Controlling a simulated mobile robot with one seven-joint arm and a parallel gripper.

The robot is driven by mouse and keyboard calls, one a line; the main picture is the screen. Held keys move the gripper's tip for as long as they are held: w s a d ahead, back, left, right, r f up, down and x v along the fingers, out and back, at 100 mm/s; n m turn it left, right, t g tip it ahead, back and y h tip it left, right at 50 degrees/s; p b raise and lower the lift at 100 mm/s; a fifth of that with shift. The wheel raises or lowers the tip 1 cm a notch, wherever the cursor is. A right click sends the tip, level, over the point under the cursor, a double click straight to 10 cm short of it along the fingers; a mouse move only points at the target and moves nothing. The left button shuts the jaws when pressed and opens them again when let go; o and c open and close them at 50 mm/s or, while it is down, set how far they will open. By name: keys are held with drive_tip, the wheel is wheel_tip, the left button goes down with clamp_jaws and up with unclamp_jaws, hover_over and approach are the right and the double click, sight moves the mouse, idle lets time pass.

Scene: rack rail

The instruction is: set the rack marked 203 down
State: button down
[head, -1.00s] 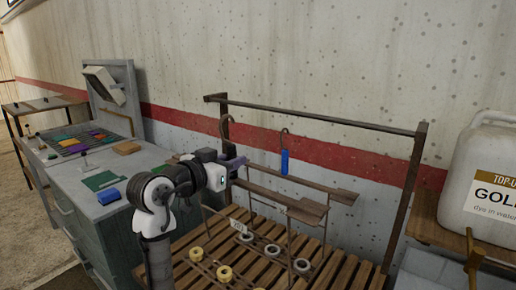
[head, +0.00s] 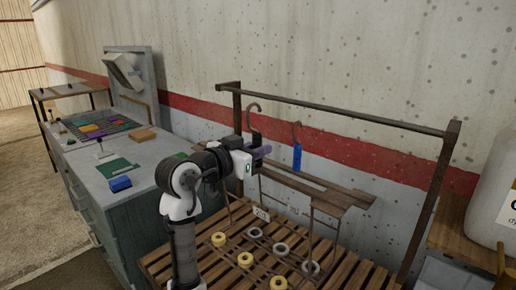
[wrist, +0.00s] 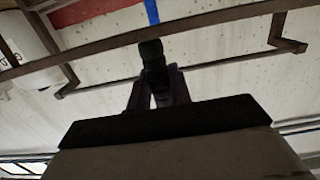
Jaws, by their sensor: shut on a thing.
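My gripper (head: 262,152) is shut on the dark grip below the hook (head: 254,118) of the nearer rack. This rack has a wooden top bar, thin wire legs and yellow rings (head: 245,260) low down. Its small tag (head: 261,213) seems to read 203, though it is barely legible. I cannot tell whether its base touches the slatted bench (head: 205,264). In the wrist view the dark grip (wrist: 152,55) stands between my purple fingers. My gripper hides part of the grip, and my arm hides some of the bench.
A second rack with a blue grip (head: 297,157) and grey rings (head: 281,248) is close behind. An overhead rail (head: 340,111) on posts spans behind both hooks. A cabinet (head: 130,205) is left; a white jug (head: 495,195) is right. Bare slats show in front.

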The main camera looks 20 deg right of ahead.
wheel_tip(320, 180, down, 7)
drive_tip(key=b, duration=0.5)
drive_tip(key=shift+f, duration=0.4)
idle(0.4)
unclamp_jaws()
idle(0.6)
drive_tip(key=shift+s+a, duration=0.1)
idle(0.6)
drive_tip(key=f+b+v, duration=0.1)
drive_tip(key=v, duration=1)
drive_tip(key=shift+s+a, duration=0.25)
drive_tip(key=shift+a, duration=0.05)
idle(1.1)
